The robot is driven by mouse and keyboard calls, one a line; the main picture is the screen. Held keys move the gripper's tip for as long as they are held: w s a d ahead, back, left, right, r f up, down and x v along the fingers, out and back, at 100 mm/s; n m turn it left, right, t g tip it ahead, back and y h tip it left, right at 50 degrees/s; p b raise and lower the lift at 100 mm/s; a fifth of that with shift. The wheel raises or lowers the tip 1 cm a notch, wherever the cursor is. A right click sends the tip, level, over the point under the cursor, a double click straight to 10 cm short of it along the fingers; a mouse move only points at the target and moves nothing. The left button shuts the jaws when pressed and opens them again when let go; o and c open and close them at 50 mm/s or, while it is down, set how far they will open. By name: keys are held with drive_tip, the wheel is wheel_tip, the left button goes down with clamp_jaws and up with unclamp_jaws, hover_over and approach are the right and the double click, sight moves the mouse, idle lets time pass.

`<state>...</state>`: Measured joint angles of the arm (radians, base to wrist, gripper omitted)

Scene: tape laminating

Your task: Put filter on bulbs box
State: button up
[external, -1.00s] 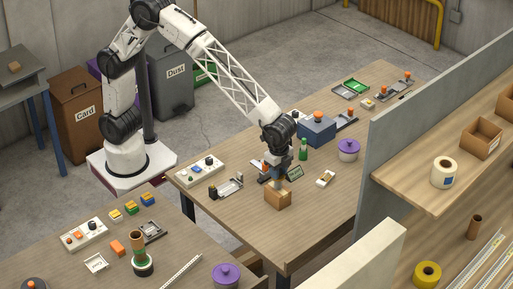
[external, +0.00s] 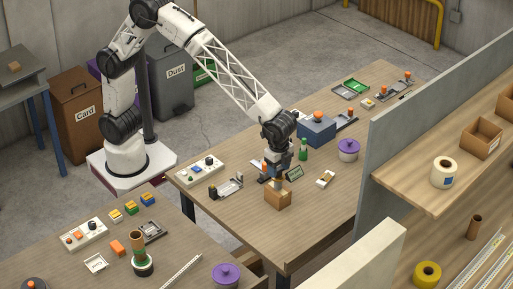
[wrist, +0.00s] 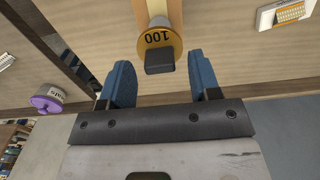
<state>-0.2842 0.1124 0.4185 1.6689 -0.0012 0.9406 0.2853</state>
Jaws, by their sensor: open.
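A small tan box (external: 278,198), which I take for the bulbs box, stands near the front edge of the middle table. A small upright piece (external: 278,184) shows on top of it. In the wrist view, a gold disc marked "100" with a dark knob (wrist: 160,45), possibly the filter, is against the tan box surface (wrist: 158,9). My gripper (wrist: 160,72) is open, with its blue fingers to either side of the knob and apart from it. In the external view my gripper (external: 274,172) is just behind and above the box.
A small green sign (external: 294,173) and a green bottle (external: 303,150) stand close to my gripper. A blue box (external: 317,130) and a purple pot (external: 348,149) are farther back. A white holder (external: 325,179) lies to the right. The front right tabletop is clear.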

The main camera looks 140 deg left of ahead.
wheel_tip(320, 180, up, 11)
drive_tip(key=shift+f, duration=0.2)
idle(0.3)
idle(0.7)
drive_tip(key=s+d+r+t, duration=0.1)
drive_tip(key=s+d+r, duration=0.2)
drive_tip(key=s+d, duration=0.55)
drive_tip(key=s+d+r, duration=0.4)
drive_tip(key=s+d, duration=0.1)
drive_tip(key=s, duration=0.6)
drive_tip(key=s+d+f, duration=0.2)
drive_tip(key=s+d, duration=0.1)
drive_tip(key=s, duration=0.5)
drive_tip(key=s+d+f+t, duration=0.1)
drive_tip(key=s+d+f, duration=0.1)
drive_tip(key=s, duration=0.7)
drive_tip(key=s+d+f, duration=0.1)
drive_tip(key=s+d, duration=0.3)
drive_tip(key=s, duration=0.5)
drive_tip(key=shift+s+f+t, duration=0.15)
drive_tip(key=shift+f+t, duration=0.15)
drive_tip(key=shift+f, duration=0.1)
